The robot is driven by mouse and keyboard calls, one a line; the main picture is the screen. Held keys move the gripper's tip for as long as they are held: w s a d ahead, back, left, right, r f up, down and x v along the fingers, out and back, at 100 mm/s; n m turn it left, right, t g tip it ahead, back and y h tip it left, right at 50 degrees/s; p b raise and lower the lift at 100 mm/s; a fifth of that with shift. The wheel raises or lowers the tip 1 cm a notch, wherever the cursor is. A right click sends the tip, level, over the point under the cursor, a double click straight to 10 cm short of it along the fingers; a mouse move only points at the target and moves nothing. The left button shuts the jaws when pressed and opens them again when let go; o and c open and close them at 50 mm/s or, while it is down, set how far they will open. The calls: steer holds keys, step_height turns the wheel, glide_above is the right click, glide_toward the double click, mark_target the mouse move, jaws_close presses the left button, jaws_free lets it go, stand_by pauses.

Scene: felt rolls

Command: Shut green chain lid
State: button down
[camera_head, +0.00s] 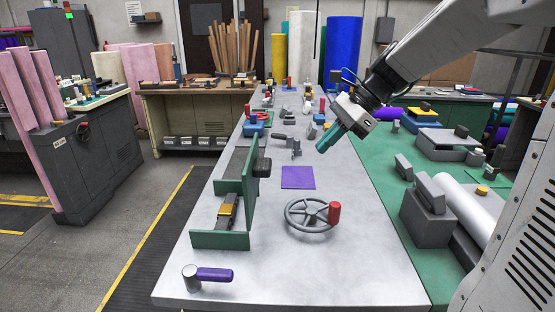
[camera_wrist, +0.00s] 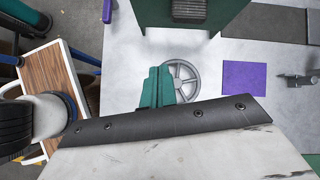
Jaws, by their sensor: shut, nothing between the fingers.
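The green lid (camera_head: 251,205) stands roughly upright along the right side of a green tray (camera_head: 220,240), so the tray is open. A black knob (camera_head: 262,167) sticks out from the lid's right face. Inside the tray lies a dark chain-like part (camera_head: 226,216) with an orange piece on it. In the wrist view the lid (camera_wrist: 155,12) is cut off at the top edge, with its dark ribbed knob (camera_wrist: 189,8). My gripper (camera_head: 325,139) is shut and empty, above the table, up and right of the lid and apart from it. Its teal fingers also show in the wrist view (camera_wrist: 158,88).
A grey handwheel (camera_head: 309,214) with a red grip stands right of the lid. A purple square (camera_head: 298,177) lies flat behind it. A purple-handled tool (camera_head: 213,274) lies at the front left. Several small parts crowd the table's far end. The front right tabletop is clear.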

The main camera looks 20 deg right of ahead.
steer(key=w+d+m, duration=0.3)
steer(key=w, duration=0.1)
glide_toward(261, 177)
steer(key=shift+w+f, duration=1.65)
steer(key=shift+f, duration=0.65)
steer(key=shift+d+t+y, duration=0.1)
steer(key=shift+t+y, duration=0.3)
steer(key=shift+w, duration=0.1)
